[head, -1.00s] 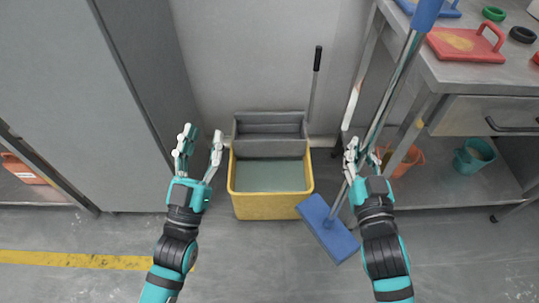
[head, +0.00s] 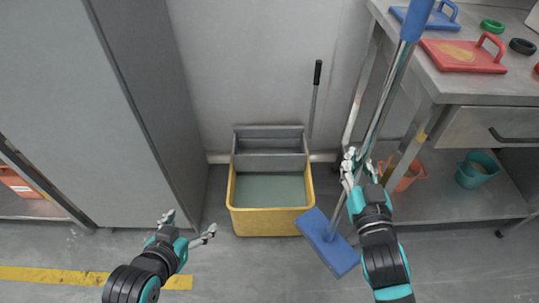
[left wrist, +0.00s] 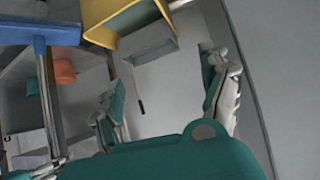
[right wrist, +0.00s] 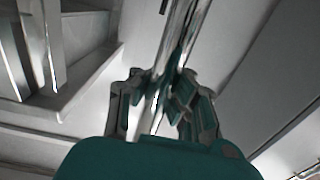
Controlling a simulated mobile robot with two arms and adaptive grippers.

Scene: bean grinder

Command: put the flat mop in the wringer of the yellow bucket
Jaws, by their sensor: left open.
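The yellow bucket (head: 272,222) stands on the floor near the wall, holding greenish liquid. Its grey wringer (head: 270,160) is at the back edge, with a black-tipped lever (head: 315,95) rising on the right. The flat mop has a blue head (head: 325,245) beside the bucket's front right corner and a tilted metal pole with a blue top. My right gripper (head: 358,165) is shut on the pole, which passes between its fingers in the right wrist view (right wrist: 178,60). My left gripper (head: 190,226) is open and empty, left of the bucket. Bucket and mop head also show in the left wrist view.
A grey cabinet (head: 90,110) stands at the left. A steel table (head: 480,88) at the right carries a red float and a blue float. Orange and teal buckets (head: 478,168) sit on its lower shelf. The floor in front of the yellow bucket is clear.

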